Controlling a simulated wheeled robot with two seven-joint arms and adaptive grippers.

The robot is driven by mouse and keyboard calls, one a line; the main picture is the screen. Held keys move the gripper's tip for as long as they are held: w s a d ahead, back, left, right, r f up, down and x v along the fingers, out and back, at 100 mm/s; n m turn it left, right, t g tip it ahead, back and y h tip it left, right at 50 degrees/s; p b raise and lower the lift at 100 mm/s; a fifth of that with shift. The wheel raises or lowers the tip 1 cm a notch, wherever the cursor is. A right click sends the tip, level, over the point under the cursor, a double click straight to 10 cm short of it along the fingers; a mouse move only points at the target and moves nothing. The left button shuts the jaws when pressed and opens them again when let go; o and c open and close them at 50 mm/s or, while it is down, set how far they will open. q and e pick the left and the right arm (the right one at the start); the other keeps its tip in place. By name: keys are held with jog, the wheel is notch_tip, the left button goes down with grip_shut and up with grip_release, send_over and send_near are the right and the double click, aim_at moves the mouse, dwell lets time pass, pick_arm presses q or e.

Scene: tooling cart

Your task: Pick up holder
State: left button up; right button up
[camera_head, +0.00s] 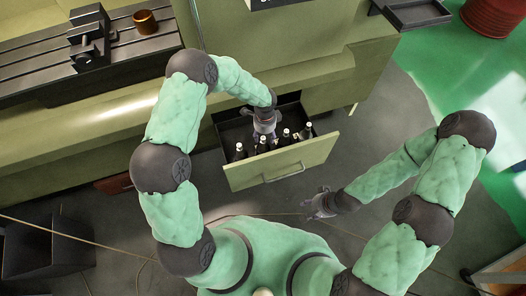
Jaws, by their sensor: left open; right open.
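An open drawer (275,168) in the green machine holds several dark tool holders with pale tips, such as one holder (239,151) at the left and another holder (285,137) at the right. My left gripper (264,132) reaches down into the drawer among the holders. It is open, and its fingertips are partly hidden, so I cannot tell whether it touches a holder. My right gripper (319,205) is open and empty, in front of and to the right of the drawer, over the floor.
The machine's bed with a vise (88,42) and a brown cylinder (145,21) is at the upper left. A dark tray (412,14) juts out at the upper right. A red bin (492,14) stands at the far right. Floor (375,130) right of the drawer is clear.

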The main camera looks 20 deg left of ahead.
aim_at(263, 140)
pick_arm(q)
jog(key=f, duration=0.1)
jog(key=f+b, duration=0.1)
jog(key=f, duration=0.1)
jog(key=f+b, duration=0.1)
jog(key=f, duration=0.1)
jog(key=shift+a+f, duration=0.15)
jog(key=shift+a, duration=0.2)
grip_shut()
jog(key=shift+w+r, duration=0.1)
jog(key=shift+r, duration=0.1)
